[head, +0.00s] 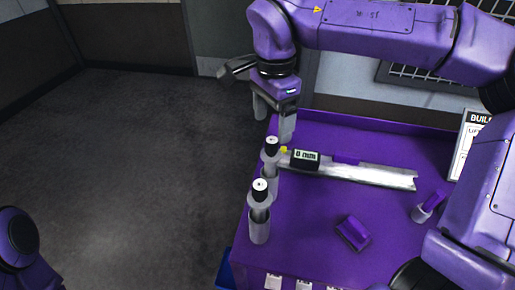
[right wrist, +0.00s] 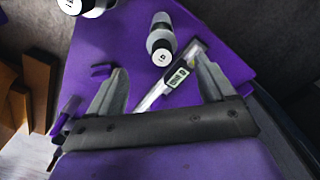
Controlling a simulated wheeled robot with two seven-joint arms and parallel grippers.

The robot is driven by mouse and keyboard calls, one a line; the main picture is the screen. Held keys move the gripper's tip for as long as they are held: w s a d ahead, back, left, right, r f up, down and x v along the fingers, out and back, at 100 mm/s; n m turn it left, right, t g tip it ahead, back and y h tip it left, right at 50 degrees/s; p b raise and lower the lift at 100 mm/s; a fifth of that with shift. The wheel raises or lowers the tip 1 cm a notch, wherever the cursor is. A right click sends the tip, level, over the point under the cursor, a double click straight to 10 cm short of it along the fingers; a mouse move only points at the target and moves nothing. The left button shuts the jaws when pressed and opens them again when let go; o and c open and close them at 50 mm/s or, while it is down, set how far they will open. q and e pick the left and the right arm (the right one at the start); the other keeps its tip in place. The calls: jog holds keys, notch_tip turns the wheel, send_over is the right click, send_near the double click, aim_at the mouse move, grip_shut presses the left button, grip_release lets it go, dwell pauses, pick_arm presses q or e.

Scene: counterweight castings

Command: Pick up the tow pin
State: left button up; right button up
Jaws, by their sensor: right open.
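Two upright grey pins with black caps and white tops stand in grey sockets at the left edge of the purple table: a rear pin (head: 270,147) and a front pin (head: 260,190). Both show in the right wrist view, one near the top middle (right wrist: 162,54) and one at the top left edge (right wrist: 84,5). I cannot tell which is the tow pin. My right gripper (head: 273,122) is open and empty, above and just behind the rear pin. In the right wrist view its fingers (right wrist: 158,84) are spread wide. My left gripper is out of view.
A caliper with a "0 mm" display (head: 305,160) lies right of the rear pin. A purple block (head: 352,233) and a small grey cylinder with a purple piece (head: 423,212) are on the purple table (head: 310,215). A sign (head: 468,145) stands at right. Open floor lies left.

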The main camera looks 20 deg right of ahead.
aim_at(271, 150)
jog(key=shift+w+a+f, duration=0.1)
jog(key=shift+w+f, duration=0.35)
jog(key=shift+f, duration=0.15)
jog(key=f, duration=0.2)
jog(key=shift+s+f, duration=0.35)
jog(key=shift+s, duration=0.05)
jog(key=shift+s+f, duration=0.1)
jog(key=shift+f, duration=0.25)
jog(key=f, duration=0.1)
jog(key=f+p, duration=0.1)
jog(key=f, duration=0.3)
jog(key=shift+w+d+f, duration=0.2)
jog(key=shift+d+f, duration=0.05)
jog(key=c, duration=1.2)
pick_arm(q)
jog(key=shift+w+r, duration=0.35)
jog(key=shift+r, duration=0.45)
pick_arm(e)
jog(key=shift+r, duration=0.1)
jog(key=shift+c, duration=0.2)
jog(key=shift+r, duration=0.1)
